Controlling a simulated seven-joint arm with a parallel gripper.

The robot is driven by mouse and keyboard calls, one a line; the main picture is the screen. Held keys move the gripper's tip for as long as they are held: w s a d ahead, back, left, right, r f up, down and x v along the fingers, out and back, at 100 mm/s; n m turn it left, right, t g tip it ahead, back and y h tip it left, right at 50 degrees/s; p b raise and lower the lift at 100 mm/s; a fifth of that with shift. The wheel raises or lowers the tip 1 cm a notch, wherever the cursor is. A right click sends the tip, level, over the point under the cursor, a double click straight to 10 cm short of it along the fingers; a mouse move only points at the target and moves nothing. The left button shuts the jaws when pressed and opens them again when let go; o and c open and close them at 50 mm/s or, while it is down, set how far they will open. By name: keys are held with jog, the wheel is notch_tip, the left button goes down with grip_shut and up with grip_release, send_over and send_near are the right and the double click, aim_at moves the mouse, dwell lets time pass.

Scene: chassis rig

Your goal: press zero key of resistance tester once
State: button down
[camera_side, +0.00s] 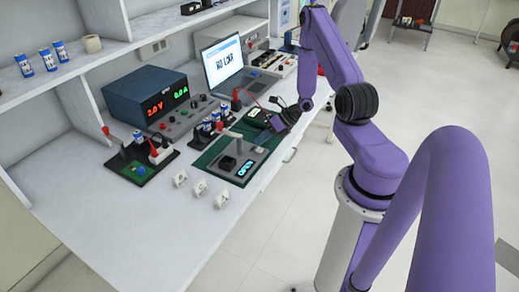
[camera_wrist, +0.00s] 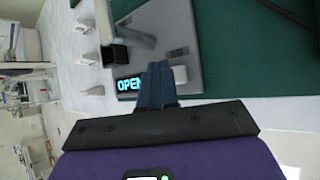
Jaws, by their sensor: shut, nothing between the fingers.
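The resistance tester (camera_wrist: 192,52) is a grey plate on a green mat (camera_wrist: 240,50), with a lit cyan display (camera_wrist: 128,84) reading "OPEN". In the side view the tester (camera_side: 258,152) lies near the front edge of the bench, its display (camera_side: 245,168) at the near end. My gripper (camera_wrist: 158,68) is shut and empty, its fingertips over the tester's edge beside the display. A small pale block (camera_wrist: 181,75), perhaps a key, shows just right of the fingertips; I cannot read a label. Contact cannot be judged. In the side view my gripper (camera_side: 278,122) is small and dark.
A blue power supply (camera_side: 147,98) and a laptop (camera_side: 225,68) stand behind. A black board with switches (camera_side: 142,158) is further left.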

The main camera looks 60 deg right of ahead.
aim_at(262, 148)
jog(key=shift+f, duration=0.15)
dwell(0.5)
jog(key=shift+f, duration=0.3)
jog(key=shift+f, duration=0.45)
dwell(0.8)
jog(key=shift+r, duration=0.9)
jog(key=shift+r, duration=2.5)
